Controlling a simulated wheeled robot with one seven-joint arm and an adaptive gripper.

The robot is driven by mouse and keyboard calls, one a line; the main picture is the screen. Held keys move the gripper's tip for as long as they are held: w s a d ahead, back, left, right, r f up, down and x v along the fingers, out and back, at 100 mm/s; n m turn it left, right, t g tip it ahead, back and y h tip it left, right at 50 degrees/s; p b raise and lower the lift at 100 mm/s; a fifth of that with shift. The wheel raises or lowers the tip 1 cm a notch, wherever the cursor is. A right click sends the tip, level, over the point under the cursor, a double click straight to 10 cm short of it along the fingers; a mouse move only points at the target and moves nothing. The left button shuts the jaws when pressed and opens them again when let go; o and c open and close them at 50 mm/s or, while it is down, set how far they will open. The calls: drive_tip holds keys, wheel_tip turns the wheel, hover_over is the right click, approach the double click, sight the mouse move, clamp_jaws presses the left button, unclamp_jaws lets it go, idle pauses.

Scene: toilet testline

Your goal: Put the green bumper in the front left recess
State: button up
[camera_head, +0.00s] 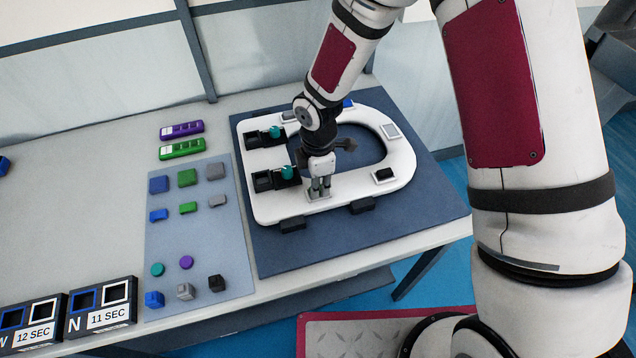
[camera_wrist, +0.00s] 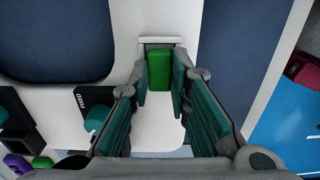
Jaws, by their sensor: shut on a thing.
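My gripper (camera_head: 320,192) points down over the near left part of the white toilet seat (camera_head: 353,187). In the wrist view my gripper (camera_wrist: 160,85) is shut on the green bumper (camera_wrist: 160,66), a small green block between its fingertips. A pale-rimmed recess (camera_wrist: 158,40) shows right around the far end of the bumper. I cannot tell whether the bumper is seated in it or just above it. In the head view the bumper and this recess are hidden by my fingers.
Black hinge boxes with teal knobs (camera_head: 287,173) stand just left of my gripper. Other seat recesses hold a grey pad (camera_head: 390,131) and a black pad (camera_head: 384,175). A blue-grey mat (camera_head: 200,250) at left carries several coloured blocks and discs. Purple (camera_head: 182,130) and green (camera_head: 182,149) bars lie behind it.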

drive_tip(key=shift+f, duration=0.2)
drive_tip(key=o, duration=0.8)
drive_tip(key=shift+r, duration=0.1)
wheel_tip(320, 180, up, 12)
drive_tip(key=shift+b, duration=0.4)
drive_tip(key=shift+d+r, duration=0.1)
drive_tip(key=shift+r, duration=0.1)
drive_tip(key=s+d+r+m+t+h, duration=0.1)
drive_tip(key=s+d+r+m, duration=0.2)
drive_tip(key=d+r+m, duration=0.4)
drive_tip(key=s+d+r+m+t, duration=0.25)
drive_tip(key=d+r+m, duration=0.2)
drive_tip(key=r, duration=0.45)
drive_tip(key=s+d+r+m+t, duration=0.1)
drive_tip(key=s+d+r+m, duration=0.2)
drive_tip(key=s+m, duration=0.2)
drive_tip(key=s+d+r+m+t+y, duration=0.1)
drive_tip(key=s+d+r+m, duration=0.2)
drive_tip(key=s, duration=0.4)
drive_tip(key=shift+s+d+r+m, duration=0.25)
drive_tip(key=shift+s+r+m, duration=0.15)
drive_tip(key=shift+m, duration=0.45)
